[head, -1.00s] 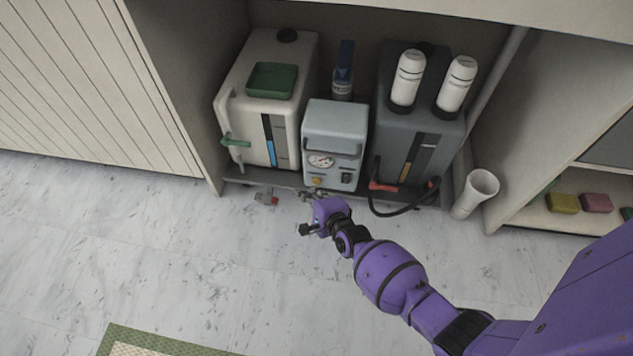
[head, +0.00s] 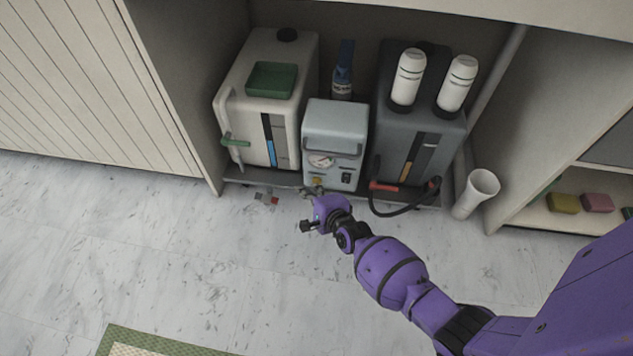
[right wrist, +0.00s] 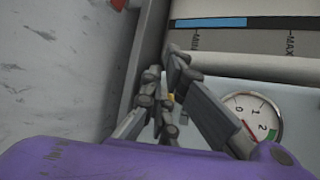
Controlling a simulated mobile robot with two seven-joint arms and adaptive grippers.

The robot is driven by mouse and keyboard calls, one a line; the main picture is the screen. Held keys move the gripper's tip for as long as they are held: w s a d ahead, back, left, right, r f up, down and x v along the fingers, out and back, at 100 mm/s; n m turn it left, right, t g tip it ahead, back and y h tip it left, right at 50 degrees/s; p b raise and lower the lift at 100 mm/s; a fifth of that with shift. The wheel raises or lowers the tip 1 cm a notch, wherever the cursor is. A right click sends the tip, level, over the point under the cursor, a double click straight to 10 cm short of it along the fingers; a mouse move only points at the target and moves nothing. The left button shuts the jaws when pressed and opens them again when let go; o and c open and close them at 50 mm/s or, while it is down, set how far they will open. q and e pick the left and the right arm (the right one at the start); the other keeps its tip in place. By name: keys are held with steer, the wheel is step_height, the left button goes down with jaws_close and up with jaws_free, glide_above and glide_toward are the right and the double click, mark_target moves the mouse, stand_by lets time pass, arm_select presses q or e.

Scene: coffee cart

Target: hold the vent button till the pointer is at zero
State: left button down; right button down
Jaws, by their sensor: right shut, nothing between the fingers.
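The pale blue-grey unit (head: 335,120) stands in the middle of the cabinet bay, with a round gauge (head: 321,161) on its front. The yellow vent button (head: 317,181) is below the gauge, low on the front. My right gripper (head: 313,190) is shut and empty, its fingertips at the button's lower edge; I cannot tell whether they touch it. In the right wrist view a bit of yellow shows beside the fingers (right wrist: 166,78). My left gripper is out of view.
A white tank (head: 250,120) with a green tray (head: 271,80) stands left of the unit. A dark tank (head: 400,140) with a black hose and red handle (head: 384,186) stands right.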

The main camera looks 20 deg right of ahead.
steer(key=shift+w+d+b, duration=0.2)
steer(key=shift+w+b, duration=0.1)
steer(key=shift+w, duration=0.1)
steer(key=shift+s, duration=0.15)
stand_by(1.8)
steer(key=shift+s+a+p, duration=0.5)
steer(key=shift+s+p, duration=0.15)
steer(key=s+a, duration=0.1)
steer(key=s+a+p, duration=0.1)
steer(key=s+p, duration=0.1)
steer(key=s, duration=0.1)
steer(key=shift+s+a, duration=0.1)
steer(key=shift+a, duration=0.3)
stand_by(0.4)
